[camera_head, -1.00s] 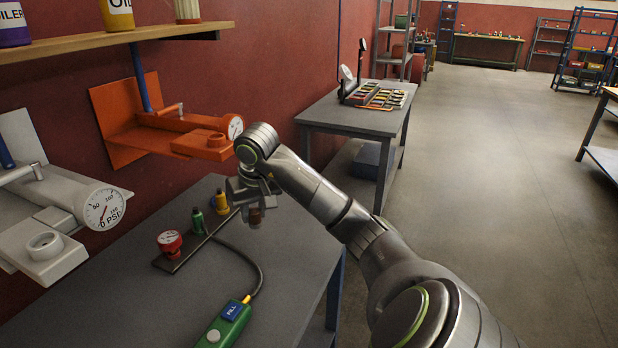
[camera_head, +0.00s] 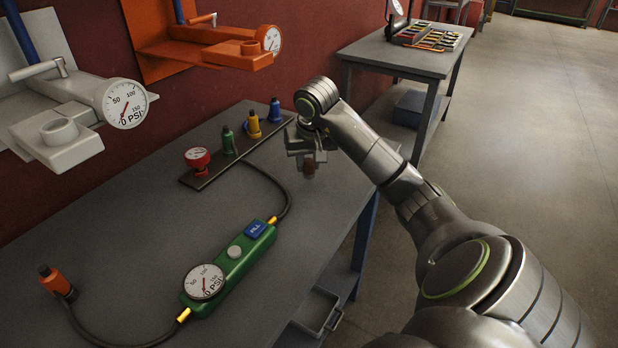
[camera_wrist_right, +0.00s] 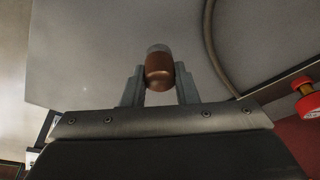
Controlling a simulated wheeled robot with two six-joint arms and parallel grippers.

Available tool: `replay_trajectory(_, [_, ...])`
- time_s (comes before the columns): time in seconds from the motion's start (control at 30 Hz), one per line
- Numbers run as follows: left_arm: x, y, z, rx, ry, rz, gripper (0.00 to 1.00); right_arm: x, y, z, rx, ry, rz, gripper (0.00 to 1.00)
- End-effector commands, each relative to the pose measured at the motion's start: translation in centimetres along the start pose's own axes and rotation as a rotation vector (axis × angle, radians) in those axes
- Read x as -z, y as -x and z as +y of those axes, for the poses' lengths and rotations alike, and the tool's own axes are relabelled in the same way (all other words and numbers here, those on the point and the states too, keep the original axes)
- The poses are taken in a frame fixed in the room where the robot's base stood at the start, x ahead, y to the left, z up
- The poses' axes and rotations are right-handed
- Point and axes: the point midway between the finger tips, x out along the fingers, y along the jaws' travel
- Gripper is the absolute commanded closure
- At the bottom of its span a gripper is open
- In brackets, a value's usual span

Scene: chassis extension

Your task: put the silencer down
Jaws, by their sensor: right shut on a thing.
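My right gripper (camera_head: 308,160) is over the far right part of the grey workbench (camera_head: 120,240). It is shut on a small brown cylinder with a grey end, the silencer (camera_head: 309,167). In the right wrist view the silencer (camera_wrist_right: 159,70) sits between the two fingers of the gripper (camera_wrist_right: 160,88), with the bench top (camera_wrist_right: 100,50) beyond it. It appears to be held above the bench, apart from its surface. My left gripper is not in view.
A dark rail with a red gauge (camera_head: 198,158) and green, yellow and blue fittings (camera_head: 254,125) lies left of the gripper. A hose joins it to a green inflator (camera_head: 230,265). The front bench surface is mostly clear.

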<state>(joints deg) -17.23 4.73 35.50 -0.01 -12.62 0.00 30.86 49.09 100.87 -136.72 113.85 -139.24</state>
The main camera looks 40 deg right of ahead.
Motion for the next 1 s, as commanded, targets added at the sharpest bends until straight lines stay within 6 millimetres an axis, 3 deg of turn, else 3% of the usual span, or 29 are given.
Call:
replay_trajectory(0.23, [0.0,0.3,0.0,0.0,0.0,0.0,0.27,-1.0,-3.0,0.0,0.001,0.0,-0.003,0.98])
replay_trajectory(0.63, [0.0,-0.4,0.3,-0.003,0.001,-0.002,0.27,-1.1,-3.6,0.0,0.0,0.0,0.001,0.98])
replay_trajectory(0.67, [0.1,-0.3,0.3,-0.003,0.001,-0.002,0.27,-1.1,-3.6,0.0,0.0,0.0,0.001,0.72])
replay_trajectory(0.8, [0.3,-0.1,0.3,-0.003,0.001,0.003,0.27,-1.1,-3.5,0.0,0.0,0.0,0.0,0.54])
replay_trajectory(1.0, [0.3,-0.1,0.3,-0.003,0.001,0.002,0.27,-1.1,-3.5,0.0,0.0,0.0,0.0,0.52])
